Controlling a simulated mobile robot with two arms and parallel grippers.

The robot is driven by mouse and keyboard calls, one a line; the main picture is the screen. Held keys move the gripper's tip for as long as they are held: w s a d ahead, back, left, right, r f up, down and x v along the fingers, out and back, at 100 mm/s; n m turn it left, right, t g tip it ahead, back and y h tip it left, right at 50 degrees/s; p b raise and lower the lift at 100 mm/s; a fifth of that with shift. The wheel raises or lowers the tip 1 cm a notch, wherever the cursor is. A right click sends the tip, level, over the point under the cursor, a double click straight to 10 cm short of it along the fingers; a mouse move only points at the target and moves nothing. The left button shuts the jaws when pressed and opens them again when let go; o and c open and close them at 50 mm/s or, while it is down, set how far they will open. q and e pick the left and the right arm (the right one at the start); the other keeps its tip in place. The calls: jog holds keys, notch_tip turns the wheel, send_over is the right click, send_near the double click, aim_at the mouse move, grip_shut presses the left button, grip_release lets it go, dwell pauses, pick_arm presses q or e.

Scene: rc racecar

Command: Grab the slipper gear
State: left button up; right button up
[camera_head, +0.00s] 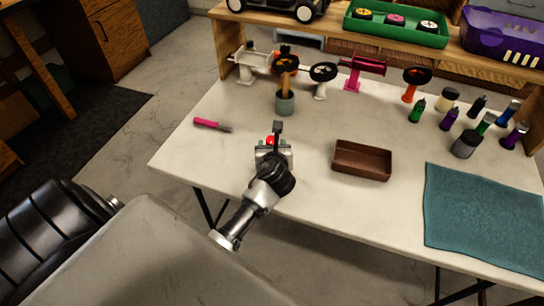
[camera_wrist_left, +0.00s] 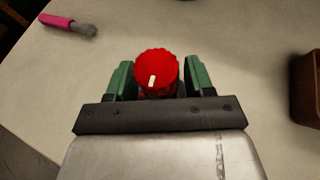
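A red ribbed round piece with a small white mark, which looks like the slipper gear (camera_wrist_left: 156,72), stands between the two green-padded fingers of my left gripper (camera_wrist_left: 158,88) in the left wrist view. In the head view the red piece (camera_head: 270,140) shows at my left gripper (camera_head: 273,148), over the front part of the white table. The fingers are on either side of the piece. I cannot tell whether they press on it, as its lower part is hidden. My right gripper is not in view.
A pink-handled tool (camera_head: 212,125) lies to the left on the table. A brown tray (camera_head: 362,161) is to the right, and a grey cup (camera_head: 285,103) stands behind. A teal mat (camera_head: 485,215) and several bottles are on the right side. Wheels on stands line the back.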

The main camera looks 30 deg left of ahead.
pick_arm(q)
jog(key=c, duration=0.7)
jog(key=shift+c, duration=0.2)
